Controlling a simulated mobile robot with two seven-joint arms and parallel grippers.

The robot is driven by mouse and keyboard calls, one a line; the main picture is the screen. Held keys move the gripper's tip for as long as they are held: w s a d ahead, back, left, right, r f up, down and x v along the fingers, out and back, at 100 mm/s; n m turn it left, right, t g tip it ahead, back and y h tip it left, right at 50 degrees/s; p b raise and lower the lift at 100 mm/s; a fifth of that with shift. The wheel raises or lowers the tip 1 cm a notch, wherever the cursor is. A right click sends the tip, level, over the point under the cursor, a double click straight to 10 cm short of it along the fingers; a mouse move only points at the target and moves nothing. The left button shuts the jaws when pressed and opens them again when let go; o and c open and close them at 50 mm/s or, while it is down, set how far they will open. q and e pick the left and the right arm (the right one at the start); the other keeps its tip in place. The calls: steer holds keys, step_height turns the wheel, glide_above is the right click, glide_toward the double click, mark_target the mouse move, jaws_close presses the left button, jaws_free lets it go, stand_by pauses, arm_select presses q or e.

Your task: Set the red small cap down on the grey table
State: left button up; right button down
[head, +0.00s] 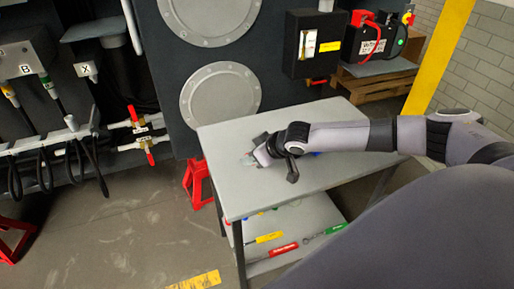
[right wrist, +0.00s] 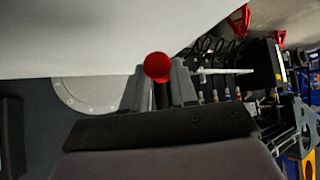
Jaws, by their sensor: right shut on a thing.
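The red small cap (right wrist: 157,67) is round and sits between the two grey fingers of my right gripper (right wrist: 157,84), which is shut on it. In the head view my right gripper (head: 256,156) is over the left part of the grey table (head: 330,178), near its left edge. The cap cannot be made out clearly there. The table's pale surface (right wrist: 70,38) fills the upper left of the right wrist view. I cannot tell whether the cap touches the tabletop. My left gripper is not in view.
A small blue thing (head: 315,154) shows partly behind my right arm on the table. A lower shelf (head: 310,222) holds yellow, red and green-handled tools. A red stand (head: 198,182) is left of the table. The chassis with round plates (head: 220,93) stands behind. The table's front right is clear.

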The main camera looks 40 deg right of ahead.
steer(key=shift+w+d+r, duration=0.15)
steer(key=shift+d+r, duration=0.05)
steer(key=shift+d, duration=0.35)
steer(key=shift+w+d+r, duration=0.1)
steer(key=shift+d+r, duration=0.05)
steer(key=shift+d, duration=0.35)
steer(key=shift+s, duration=0.1)
steer(key=shift+f, duration=0.3)
steer(key=shift+f+b, duration=1.4)
steer(key=shift+f, duration=1.3)
steer(key=shift+f, duration=0.1)
steer(key=c, duration=0.8)
jaws_free()
steer(key=shift+s, duration=0.1)
